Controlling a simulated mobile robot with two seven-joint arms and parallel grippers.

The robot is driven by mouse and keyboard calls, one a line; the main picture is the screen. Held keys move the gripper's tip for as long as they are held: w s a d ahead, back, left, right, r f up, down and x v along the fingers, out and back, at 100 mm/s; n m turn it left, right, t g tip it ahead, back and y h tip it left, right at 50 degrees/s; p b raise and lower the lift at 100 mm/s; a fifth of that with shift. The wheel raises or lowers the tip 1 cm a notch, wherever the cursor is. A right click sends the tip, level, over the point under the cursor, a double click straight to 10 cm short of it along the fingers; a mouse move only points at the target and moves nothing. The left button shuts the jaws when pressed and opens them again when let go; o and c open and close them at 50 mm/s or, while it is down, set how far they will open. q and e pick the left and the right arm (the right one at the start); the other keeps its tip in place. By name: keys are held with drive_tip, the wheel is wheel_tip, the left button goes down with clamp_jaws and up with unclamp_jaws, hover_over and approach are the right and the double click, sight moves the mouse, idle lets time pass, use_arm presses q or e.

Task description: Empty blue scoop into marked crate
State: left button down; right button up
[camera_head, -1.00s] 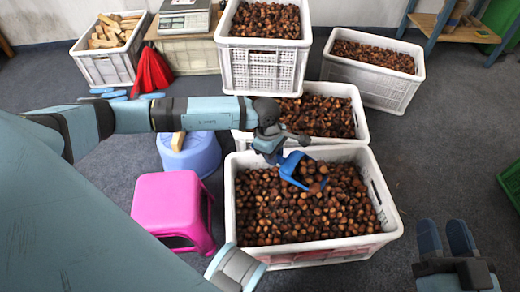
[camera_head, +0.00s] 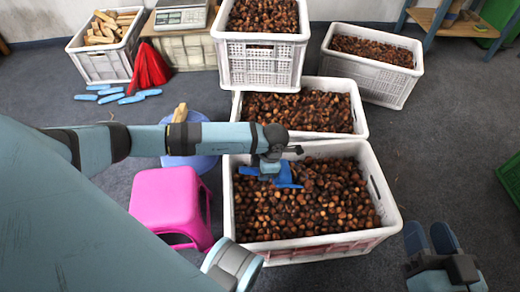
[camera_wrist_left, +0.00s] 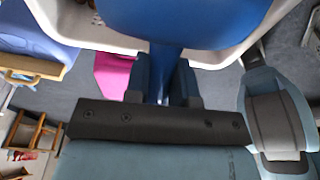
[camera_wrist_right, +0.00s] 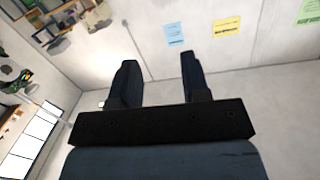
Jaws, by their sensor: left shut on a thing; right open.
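My left gripper (camera_head: 268,166) is shut on the handle of the blue scoop (camera_head: 286,176), above the back left part of the front white crate (camera_head: 388,222). This crate is full of chestnuts and has a reddish band on its front wall. The scoop is tipped, and I see no chestnuts on its visible face; its inside is not clearly shown. In the left wrist view the scoop (camera_wrist_left: 185,18) fills the top, its handle between the fingers. My right gripper (camera_head: 430,237) is open and empty, right of the crate; the right wrist view shows its fingers apart.
A second chestnut crate (camera_head: 362,118) stands right behind, with more crates (camera_head: 222,55) farther back. A pink stool (camera_head: 160,195) and a blue stool (camera_head: 205,163) stand left of the front crate. Floor at right is clear up to a green crate (camera_head: 510,180).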

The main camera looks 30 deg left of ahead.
use_arm(q)
drive_tip(key=d+r+g+y, duration=0.1)
drive_tip(key=w+r+y+p, duration=0.1)
drive_tip(key=r, duration=0.1)
drive_tip(key=w+d+r+g+y, duration=0.1)
drive_tip(key=r, duration=0.1)
drive_tip(key=shift+w+d+r+g+p, duration=0.15)
drive_tip(key=shift+d+g+p, duration=0.15)
drive_tip(key=shift+d+p, duration=0.05)
drive_tip(key=w+d+r+g+y+p, duration=0.3)
drive_tip(key=d+p, duration=0.1)
drive_tip(key=p, duration=0.4)
drive_tip(key=shift+w+r+y+p, duration=0.25)
drive_tip(key=shift+w+y+p, duration=0.05)
drive_tip(key=shift+w, duration=0.1)
use_arm(e)
drive_tip(key=shift+s+d+r+m+t+h, duration=0.15)
drive_tip(key=shift+d+r+m+t+h, duration=0.15)
drive_tip(key=shift+r, duration=0.65)
drive_tip(key=shift+s+d+r+m+t+h, duration=0.15)
drive_tip(key=shift+d+r+m+h, duration=0.15)
drive_tip(key=shift+r, duration=0.6)
drive_tip(key=shift+s+d+r+m+t+h, duration=0.1)
drive_tip(key=shift+d+r+m+t+h, duration=0.2)
drive_tip(key=shift+r, duration=0.65)
drive_tip(key=shift+a, duration=0.1)
drive_tip(key=shift+r, duration=0.1)
